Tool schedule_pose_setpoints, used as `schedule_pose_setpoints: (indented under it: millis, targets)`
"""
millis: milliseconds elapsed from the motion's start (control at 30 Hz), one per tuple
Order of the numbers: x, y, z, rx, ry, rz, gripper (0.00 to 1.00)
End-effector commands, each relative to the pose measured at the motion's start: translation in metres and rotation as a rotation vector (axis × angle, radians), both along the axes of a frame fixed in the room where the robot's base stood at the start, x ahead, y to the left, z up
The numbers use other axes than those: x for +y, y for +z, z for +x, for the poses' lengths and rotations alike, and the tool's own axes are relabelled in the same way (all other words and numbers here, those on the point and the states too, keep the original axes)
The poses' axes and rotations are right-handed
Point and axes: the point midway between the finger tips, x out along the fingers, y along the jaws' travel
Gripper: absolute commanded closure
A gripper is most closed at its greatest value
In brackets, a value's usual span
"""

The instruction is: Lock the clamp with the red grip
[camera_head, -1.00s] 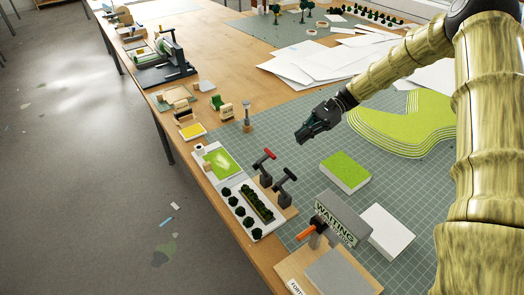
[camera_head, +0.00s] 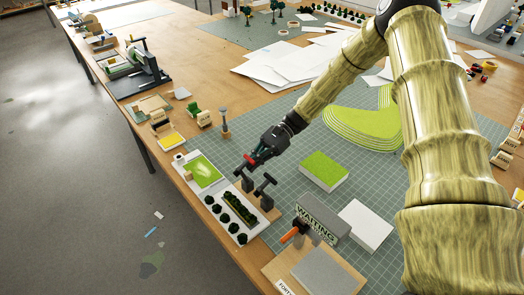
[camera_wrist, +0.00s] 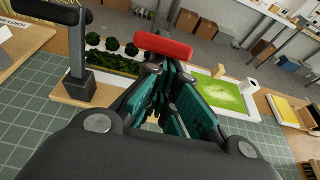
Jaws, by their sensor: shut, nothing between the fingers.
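The clamp with the red grip stands at the table's left edge, its red grip (camera_head: 249,159) raised above its dark base. In the wrist view the red grip (camera_wrist: 163,47) is a crosswise bar just beyond my fingertips. My gripper (camera_head: 244,168) is shut and empty, right at the red grip; I cannot tell whether it touches. In the wrist view my gripper (camera_wrist: 158,70) hides most of that clamp's post and base. A second clamp with a black grip (camera_head: 266,180) stands beside it, and its upright post (camera_wrist: 76,45) shows on the left in the wrist view.
A white planter tray (camera_head: 216,213) with dark bushes and a board with a green patch (camera_head: 202,170) lie close by. A green-topped block (camera_head: 324,170) and a grey WAITING sign (camera_head: 323,219) stand to the right. The cutting mat (camera_head: 285,150) has free room behind.

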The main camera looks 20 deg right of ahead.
Motion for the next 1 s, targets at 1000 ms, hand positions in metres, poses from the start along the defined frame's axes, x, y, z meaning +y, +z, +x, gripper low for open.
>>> schedule_pose_setpoints:
  millis: [1000]
  targets:
    - [0.029,-0.004,-0.003,-0.020,0.019,-0.052,1.00]
